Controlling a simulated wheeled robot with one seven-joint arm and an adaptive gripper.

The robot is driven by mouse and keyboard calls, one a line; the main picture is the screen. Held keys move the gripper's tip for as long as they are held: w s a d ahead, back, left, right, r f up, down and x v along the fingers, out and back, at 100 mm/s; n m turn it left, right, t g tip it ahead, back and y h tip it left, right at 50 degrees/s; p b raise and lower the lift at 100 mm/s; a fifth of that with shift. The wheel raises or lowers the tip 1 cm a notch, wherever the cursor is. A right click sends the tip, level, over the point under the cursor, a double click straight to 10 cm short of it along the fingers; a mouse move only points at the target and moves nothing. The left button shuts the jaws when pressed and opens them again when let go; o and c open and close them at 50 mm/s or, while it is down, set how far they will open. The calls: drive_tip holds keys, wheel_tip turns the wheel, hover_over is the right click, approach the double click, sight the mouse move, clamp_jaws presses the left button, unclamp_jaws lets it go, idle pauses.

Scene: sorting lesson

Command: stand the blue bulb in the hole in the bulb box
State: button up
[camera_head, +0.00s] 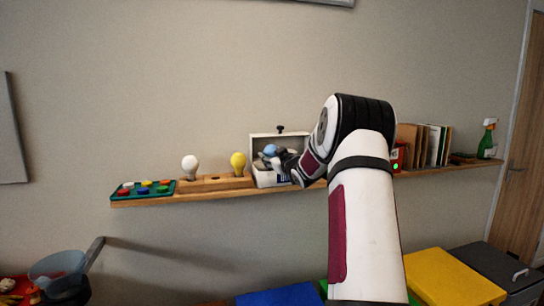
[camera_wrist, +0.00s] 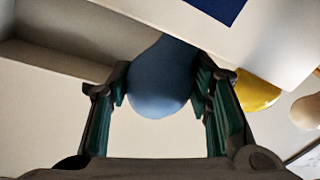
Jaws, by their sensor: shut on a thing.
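My gripper (camera_wrist: 160,88) is shut on the blue bulb (camera_wrist: 160,78), whose round end shows between the green-padded fingers in the wrist view. In the head view the blue bulb (camera_head: 270,150) and my gripper (camera_head: 277,160) are at the open white box. The wooden bulb box (camera_head: 223,184) is just left of that box on the shelf. A white bulb (camera_head: 190,165) and a yellow bulb (camera_head: 238,163) stand upright in it, with a dark hole between them. The blue bulb's lower end is hidden in the wrist view.
The white box (camera_head: 272,180) has its lid raised behind. A green tray of coloured pieces (camera_head: 145,190) is at the shelf's left end. Books (camera_head: 430,145) and a spray bottle (camera_head: 487,140) stand to the right. The yellow bulb (camera_wrist: 255,92) also shows right of my gripper in the wrist view.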

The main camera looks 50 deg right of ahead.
drive_tip(key=shift+f, duration=0.65)
idle(0.8)
drive_tip(key=shift+r, duration=0.25)
drive_tip(key=shift+r, duration=0.35)
drive_tip(key=shift+f, duration=0.35)
idle(2.0)
drive_tip(key=shift+r+p, duration=0.3)
drive_tip(key=shift+r, duration=0.1)
drive_tip(key=shift+f, duration=0.75)
idle(2.0)
drive_tip(key=o, duration=0.5)
drive_tip(key=shift+c, duration=0.2)
